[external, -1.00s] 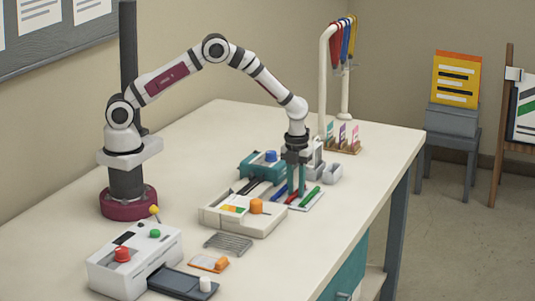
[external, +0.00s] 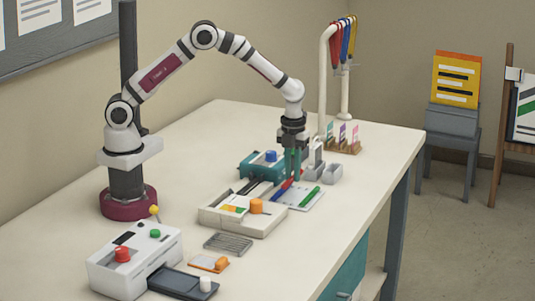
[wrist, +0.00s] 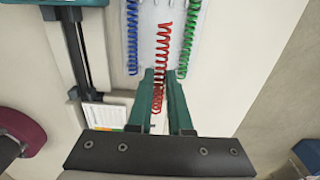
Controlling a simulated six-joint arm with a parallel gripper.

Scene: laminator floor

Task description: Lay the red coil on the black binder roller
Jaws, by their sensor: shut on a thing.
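The red coil (wrist: 162,60) is a thin spiral. In the wrist view it runs up from between the two green fingers of my gripper (wrist: 160,75), which are shut on its near part. In the external view the red coil (external: 287,185) shows by the fingertips of my gripper (external: 293,178), raised above the white tray (external: 298,203). A dark bar, which looks like the black binder roller (external: 256,189), lies between the teal machine and the cream machine, left of my gripper. It also shows in the wrist view (wrist: 78,50) at upper left.
A blue coil (wrist: 132,35) and a green coil (wrist: 190,35) lie on the tray either side of the red one. The teal machine (external: 252,165) and cream machine (external: 222,216) stand to the left.

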